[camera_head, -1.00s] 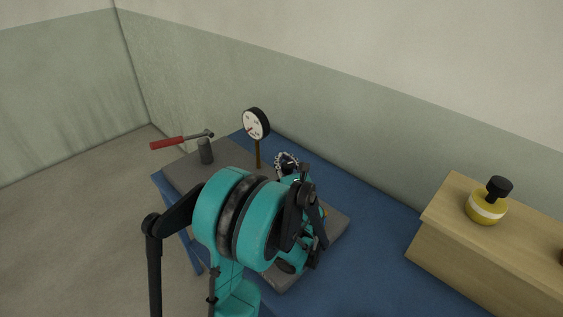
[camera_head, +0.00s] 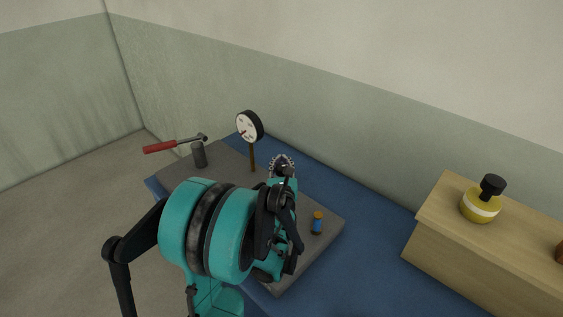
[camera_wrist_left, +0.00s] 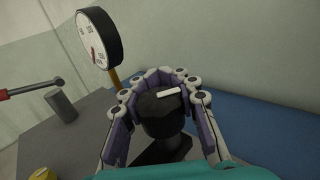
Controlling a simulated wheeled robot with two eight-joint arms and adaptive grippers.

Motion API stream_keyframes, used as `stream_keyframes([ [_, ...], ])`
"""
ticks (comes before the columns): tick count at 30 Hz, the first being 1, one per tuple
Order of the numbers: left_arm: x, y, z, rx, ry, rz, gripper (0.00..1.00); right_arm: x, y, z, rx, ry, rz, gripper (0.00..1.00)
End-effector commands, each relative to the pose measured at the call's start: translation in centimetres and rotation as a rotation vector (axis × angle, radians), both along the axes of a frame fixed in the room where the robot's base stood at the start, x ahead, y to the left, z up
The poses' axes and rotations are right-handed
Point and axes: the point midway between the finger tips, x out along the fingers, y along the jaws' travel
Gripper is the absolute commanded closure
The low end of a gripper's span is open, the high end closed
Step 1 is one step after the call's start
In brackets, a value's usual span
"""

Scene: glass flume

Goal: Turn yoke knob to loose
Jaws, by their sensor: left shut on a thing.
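The yoke knob (camera_wrist_left: 160,112) is a black lobed knob on a dark mount, seen in the left wrist view. A short white mark on its top points to the right and slightly up in that view. The fingers of my left gripper (camera_wrist_left: 160,90) wrap around the knob from both sides and are shut on it. In the head view my left gripper (camera_head: 283,163) is at the far end of my teal arm, over the grey plate, and largely hides the knob. My right gripper is not in view.
A dial gauge (camera_head: 249,127) on a brown post and a red-handled lever (camera_head: 173,145) on a grey post stand left of the gripper. A yellow bottle (camera_head: 481,205) stands on a wooden box (camera_head: 480,250) at right.

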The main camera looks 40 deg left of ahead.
Motion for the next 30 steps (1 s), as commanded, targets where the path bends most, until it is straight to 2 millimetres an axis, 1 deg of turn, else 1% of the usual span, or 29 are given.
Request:
stream_keyframes([
  [1,0.1,0.1,0.1,0.000,0.000,0.001,1.00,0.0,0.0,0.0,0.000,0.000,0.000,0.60],
  [2,0.1,0.1,0.1,0.000,0.000,0.001,0.72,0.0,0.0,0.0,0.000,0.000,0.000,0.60],
  [3,0.1,0.1,0.1,0.000,0.000,0.001,0.62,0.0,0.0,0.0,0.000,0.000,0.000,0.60],
  [4,0.1,0.1,0.1,0.000,0.000,0.001,0.54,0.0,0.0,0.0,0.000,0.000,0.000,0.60],
  [5,0.1,0.1,0.1,0.000,0.000,0.001,0.49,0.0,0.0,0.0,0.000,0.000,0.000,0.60],
  [15,0.0,0.0,0.1,0.000,0.000,0.001,0.49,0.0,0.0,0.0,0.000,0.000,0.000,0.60],
  [19,0.0,0.0,0.8,0.000,0.000,0.001,0.49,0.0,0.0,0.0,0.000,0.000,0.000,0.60],
  [23,0.0,0.0,2.6,0.000,0.000,0.001,0.49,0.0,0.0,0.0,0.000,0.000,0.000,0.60],
  [30,0.0,0.0,6.8,0.000,0.000,0.001,0.49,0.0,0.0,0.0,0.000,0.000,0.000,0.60],
])
